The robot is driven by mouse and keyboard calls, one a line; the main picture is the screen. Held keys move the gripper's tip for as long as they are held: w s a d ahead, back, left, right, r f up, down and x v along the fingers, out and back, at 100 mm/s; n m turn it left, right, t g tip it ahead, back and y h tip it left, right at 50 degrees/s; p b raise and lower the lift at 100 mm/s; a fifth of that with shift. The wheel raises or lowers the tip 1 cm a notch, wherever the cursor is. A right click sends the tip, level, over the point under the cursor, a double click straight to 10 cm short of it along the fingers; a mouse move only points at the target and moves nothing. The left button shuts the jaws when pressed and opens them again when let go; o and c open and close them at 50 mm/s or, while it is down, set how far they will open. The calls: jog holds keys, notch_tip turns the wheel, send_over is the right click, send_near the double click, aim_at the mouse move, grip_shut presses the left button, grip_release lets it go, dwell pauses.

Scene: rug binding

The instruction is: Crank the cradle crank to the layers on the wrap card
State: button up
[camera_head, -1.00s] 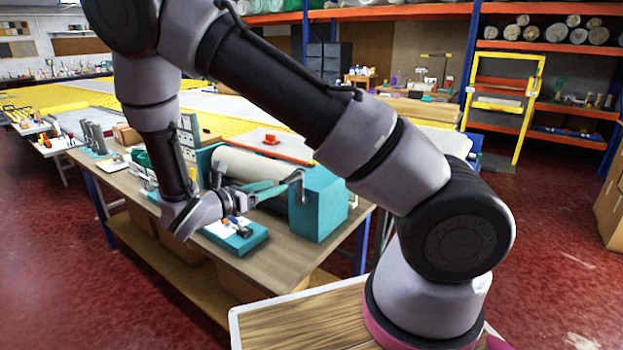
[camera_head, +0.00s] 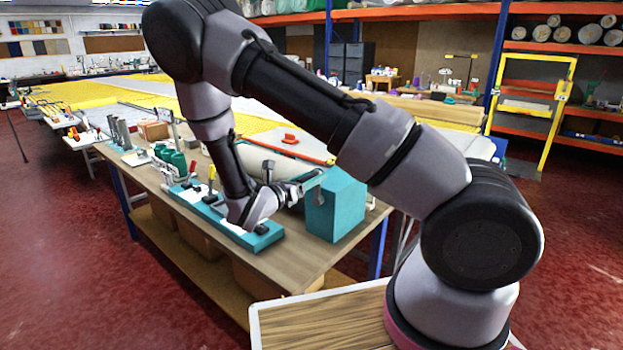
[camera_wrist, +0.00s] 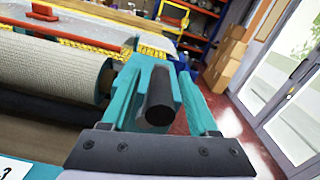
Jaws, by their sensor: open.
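The cradle is a teal block (camera_head: 337,208) at the near end of the bench, with a pale rug roll (camera_wrist: 50,95) beside it in the wrist view. A dark cylindrical crank handle (camera_wrist: 160,98) points toward the wrist camera. My gripper (camera_wrist: 160,82) is open, its teal fingers on either side of the handle. Contact with the handle cannot be told. In the head view my gripper (camera_head: 300,187) is beside the teal block's left face. A white card (camera_wrist: 14,169) with part of a "3" shows at the wrist view's lower left; most is cut off.
A red object (camera_head: 290,139) lies on the table behind. Red floor is clear around the bench.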

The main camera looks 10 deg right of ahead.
jog(key=shift+w+d, duration=0.1)
jog(key=shift+d, duration=0.05)
grip_shut()
dwell(1.4)
